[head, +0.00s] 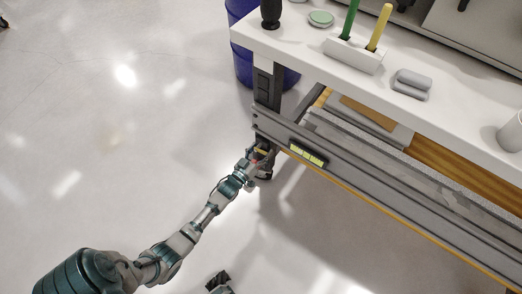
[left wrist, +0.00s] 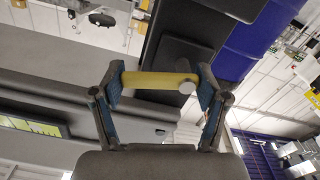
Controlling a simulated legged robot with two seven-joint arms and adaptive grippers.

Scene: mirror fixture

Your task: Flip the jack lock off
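The jack lock shows in the left wrist view as a yellow bar (left wrist: 155,80) with a round grey pin end, in front of a dark bench leg. In the head view only a small yellow bit of it shows at the bench's lower corner, mostly hidden by my gripper. My left gripper (head: 261,160) is at that corner. In the left wrist view its two fingers (left wrist: 160,88) stand wide apart, one near each end of the bar; I cannot tell whether they touch it. What looks like my right gripper (head: 218,281) shows partly at the bottom edge, away from the bench.
The white workbench (head: 300,50) with its grey lower rail (head: 370,187) fills the right side. A blue barrel (head: 243,68) stands behind the leg. A block with green and yellow handles (head: 354,55) is on top. The floor to the left is clear.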

